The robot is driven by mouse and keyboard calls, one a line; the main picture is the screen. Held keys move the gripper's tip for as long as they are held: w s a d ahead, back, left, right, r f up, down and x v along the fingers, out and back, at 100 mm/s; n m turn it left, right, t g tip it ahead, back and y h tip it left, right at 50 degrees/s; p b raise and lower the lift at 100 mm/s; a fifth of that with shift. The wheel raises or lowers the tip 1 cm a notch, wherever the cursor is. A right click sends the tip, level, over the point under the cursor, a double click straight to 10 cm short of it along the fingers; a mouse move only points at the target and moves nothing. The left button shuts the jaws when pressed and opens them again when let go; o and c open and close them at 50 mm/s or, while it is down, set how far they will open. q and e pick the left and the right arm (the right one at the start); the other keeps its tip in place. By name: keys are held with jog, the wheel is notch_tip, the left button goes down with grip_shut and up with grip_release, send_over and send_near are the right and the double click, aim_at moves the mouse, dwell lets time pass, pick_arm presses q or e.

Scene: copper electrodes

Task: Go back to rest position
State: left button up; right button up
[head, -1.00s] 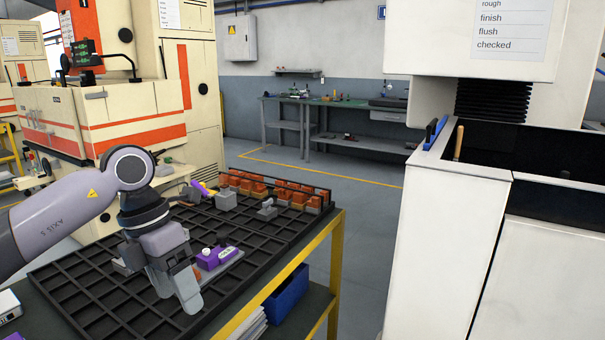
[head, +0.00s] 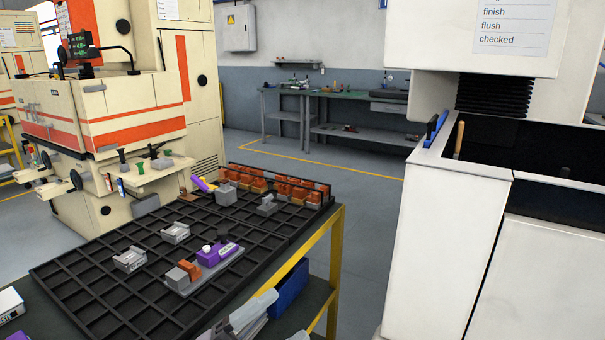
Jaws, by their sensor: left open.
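Several orange copper electrodes on grey holders (head: 283,189) stand in a row at the far end of the black grid rack (head: 100,306). A purple block (head: 215,254) sits on a grey plate mid-rack, with a small copper piece (head: 189,269) and a grey block beside it. Two grey holders, one nearer (head: 130,260) and one farther (head: 175,233), sit to its left. My left gripper (head: 257,313) shows only partly, low at the bottom edge by the rack table's front side; it is open and holds nothing that I can see. My right gripper is out of view.
The rack table has a yellow frame (head: 334,270) and a blue bin (head: 289,290) beneath. A cream machine (head: 120,100) stands behind on the left, a white cabinet (head: 445,250) on the right. Open floor (head: 368,190) lies between. A workbench (head: 350,110) is at the back.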

pick_arm(q)
jog(key=s+a+f+n+t+y, duration=0.1)
jog(key=a+f+n+t+y, duration=0.2)
jog(key=a+f+n+y, duration=0.35)
jog(key=s+a+f+n+t+y, duration=0.1)
jog(key=a+f+n+t+y, duration=0.2)
jog(key=f+n+y, duration=0.5)
jog(key=s+a+f+n+g+y, duration=0.1)
jog(key=s+a+f+n+g, duration=0.2)
jog(key=s+f, duration=0.3)
jog(key=s+a+f+n+g+y+p, duration=0.1)
jog(key=s+a+f+n+g+y, duration=0.1)
jog(key=s+f, duration=0.4)
jog(key=shift+s+a+f+n+g, duration=0.35)
jog(key=shift+a+f+n+g, duration=0.25)
jog(key=shift+a+n+g, duration=0.5)
jog(key=shift+d+t, duration=0.1)
jog(key=shift+t, duration=0.2)
